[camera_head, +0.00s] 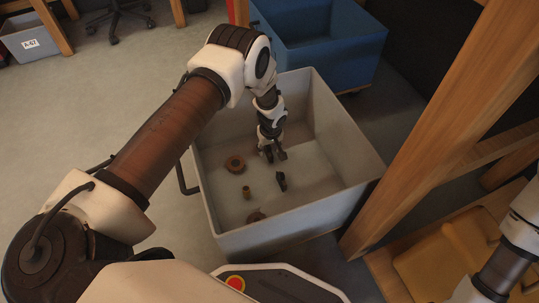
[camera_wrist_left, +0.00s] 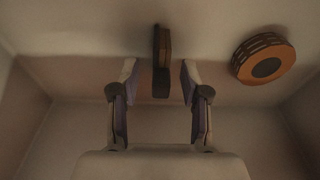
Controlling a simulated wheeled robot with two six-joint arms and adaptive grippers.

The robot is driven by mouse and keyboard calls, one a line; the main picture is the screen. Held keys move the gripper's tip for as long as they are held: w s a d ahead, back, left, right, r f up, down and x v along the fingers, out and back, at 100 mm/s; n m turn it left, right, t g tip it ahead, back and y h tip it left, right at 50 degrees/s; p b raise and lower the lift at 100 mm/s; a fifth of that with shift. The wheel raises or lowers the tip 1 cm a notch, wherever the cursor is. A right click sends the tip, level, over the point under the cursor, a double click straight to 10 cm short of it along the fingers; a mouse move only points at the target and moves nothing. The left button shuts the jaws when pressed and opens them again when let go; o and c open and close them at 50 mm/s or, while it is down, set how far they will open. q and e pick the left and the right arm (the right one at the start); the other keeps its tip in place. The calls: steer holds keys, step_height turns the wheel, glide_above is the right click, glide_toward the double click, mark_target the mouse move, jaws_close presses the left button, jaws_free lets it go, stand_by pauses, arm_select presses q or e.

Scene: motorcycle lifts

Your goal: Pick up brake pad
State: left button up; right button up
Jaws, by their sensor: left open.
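A thin dark part with an orange-brown layer, which looks like the brake pad (camera_wrist_left: 161,62), stands out between my left fingertips in the left wrist view. In the head view, a small dark piece (camera_head: 281,181) on the bin floor appears to be the same part. My left gripper (camera_head: 272,155) reaches down into the grey bin (camera_head: 352,140). It is open, with a finger on each side of the pad and visible gaps; it also shows in the left wrist view (camera_wrist_left: 158,85). My right arm enters at the right edge, its gripper out of view.
A round brown part (camera_head: 235,163), a small brass-coloured cylinder (camera_head: 247,192) and another brown part (camera_head: 256,215) lie in the bin. The bin's walls surround my left gripper. A wooden post (camera_head: 430,130) stands right of it, and a blue bin (camera_head: 335,55) behind.

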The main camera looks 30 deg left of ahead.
arm_select(q)
step_height(320, 180, down, 2)
steer(key=shift+w+a+f, duration=0.1)
steer(key=shift+f, duration=0.05)
steer(key=shift+r, duration=0.2)
jaws_close()
